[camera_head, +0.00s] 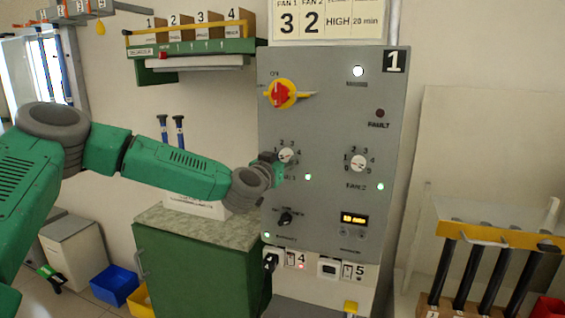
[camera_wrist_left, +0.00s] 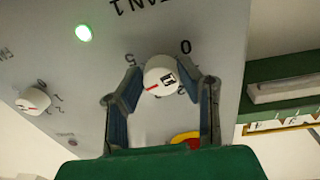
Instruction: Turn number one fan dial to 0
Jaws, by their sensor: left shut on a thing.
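The grey control panel (camera_head: 330,130) stands upright against the wall, marked 1. The white fan 1 dial (camera_head: 287,155) is at its left middle, and it also shows in the left wrist view (camera_wrist_left: 160,75). My left gripper (camera_head: 279,159) is at this dial. In the left wrist view its two fingers (camera_wrist_left: 161,84) are shut on the dial from both sides. A red mark on the dial points to the lower left there, away from the printed 0. The fan 2 dial (camera_head: 358,162) is to the right, untouched. My right gripper is not in view.
A red and yellow main switch (camera_head: 281,94) sits above the fan 1 dial, and a black knob (camera_head: 286,218) below it. A green cabinet (camera_head: 190,262) stands at the lower left of the panel. A rack of dark rods (camera_head: 483,270) is at the right.

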